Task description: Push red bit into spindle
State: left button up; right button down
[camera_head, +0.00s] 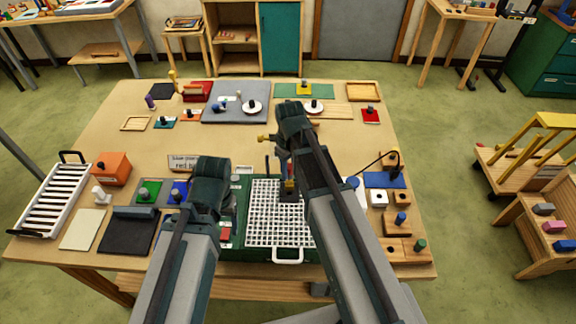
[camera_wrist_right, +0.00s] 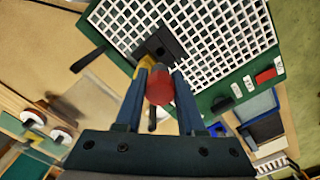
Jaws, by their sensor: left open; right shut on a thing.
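In the right wrist view, my right gripper (camera_wrist_right: 160,78) is shut on a red, round-ended bit (camera_wrist_right: 159,88), seen nearly end-on. Beyond it a black block (camera_wrist_right: 168,44), apparently the spindle, stands over the white grid. A yellow part shows beside the left finger. I cannot tell whether the bit touches the block or is inside it. In the head view the black block (camera_head: 289,197) is on the grid, partly hidden by my right arm. My left gripper (camera_head: 210,185) is open above the table's front, left of the grid, its fingertips mostly hidden.
The white grid (camera_head: 265,225) lies on a green base with a white front handle. A white rack (camera_head: 52,200) and an orange box (camera_head: 112,168) are at the left. Wooden blocks (camera_head: 402,250) with coloured knobs are at the right. The table's middle left is fairly clear.

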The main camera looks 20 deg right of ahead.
aim_at(289, 181)
pick_arm(q)
jog(key=shift+s, duration=0.1)
pick_arm(e)
jog(key=shift+s, duration=0.1)
jog(key=shift+f, duration=0.15)
pick_arm(q)
notch_tip(289, 181, down, 6)
jog(key=b, duration=0.6)
jog(key=shift+r, duration=0.1)
pick_arm(e)
notch_tip(289, 181, down, 6)
jog(key=shift+r, duration=0.25)
pick_arm(q)
jog(key=shift+f+b, duration=1.1)
jog(key=shift+f, duration=0.05)
pick_arm(e)
jog(key=shift+f, duration=1.2)
pick_arm(q)
jog(key=shift+r, duration=0.25)
pick_arm(e)
jog(key=shift+r, duration=0.25)
pick_arm(q)
jog(key=shift+r+p, duration=0.7)
jog(key=shift+p, duration=0.25)
pick_arm(e)
jog(key=shift+r, duration=0.75)
pick_arm(q)
jog(key=shift+f+b, duration=0.9)
pick_arm(e)
jog(key=shift+f, duration=0.95)
